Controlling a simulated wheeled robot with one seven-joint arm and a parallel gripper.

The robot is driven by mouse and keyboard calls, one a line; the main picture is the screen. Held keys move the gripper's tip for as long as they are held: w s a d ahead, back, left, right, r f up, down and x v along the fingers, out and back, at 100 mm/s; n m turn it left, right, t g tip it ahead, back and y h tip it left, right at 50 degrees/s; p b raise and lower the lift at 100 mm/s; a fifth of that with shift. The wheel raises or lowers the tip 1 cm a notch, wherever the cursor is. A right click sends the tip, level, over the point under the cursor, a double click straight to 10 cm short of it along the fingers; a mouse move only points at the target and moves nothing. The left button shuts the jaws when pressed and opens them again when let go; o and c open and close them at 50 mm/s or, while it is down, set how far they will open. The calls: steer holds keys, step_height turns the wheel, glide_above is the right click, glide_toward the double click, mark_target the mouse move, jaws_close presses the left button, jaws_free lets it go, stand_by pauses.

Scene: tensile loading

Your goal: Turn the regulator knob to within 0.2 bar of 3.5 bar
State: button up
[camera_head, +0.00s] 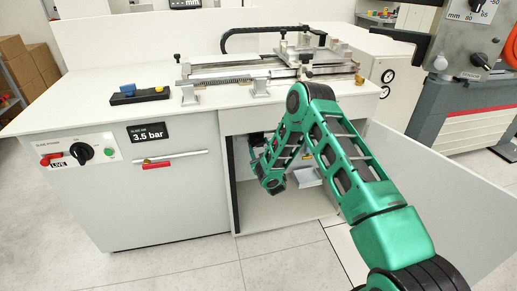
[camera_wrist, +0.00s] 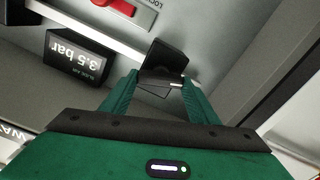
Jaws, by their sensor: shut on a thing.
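The pressure display (camera_head: 149,132) on the white cabinet front reads 3.5 bar. It also shows upside down in the wrist view (camera_wrist: 72,57), again reading 3.5 bar. In the wrist view, my gripper (camera_wrist: 160,80) has its two green fingers on either side of a black block-like part, which I take to be the regulator knob (camera_wrist: 168,57). The gripper is shut on it. The fingers hide part of its sides. In the head view my arm bends down in front of the open cabinet bay, and the fingers and knob cannot be made out there.
A red handle (camera_head: 157,165) lies under the display and shows at the top of the wrist view. A black rotary switch (camera_head: 81,153) is at the left of the front. The open cabinet door (camera_head: 440,180) stands to the right. A slide rig (camera_head: 270,65) is on top.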

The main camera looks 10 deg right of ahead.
stand_by(0.4)
steer(key=o, duration=1)
steer(key=shift+o, duration=0.2)
steer(key=shift+s+f, duration=0.1)
steer(key=shift+s, duration=0.4)
steer(key=s, duration=0.9)
steer(key=shift+s, duration=0.3)
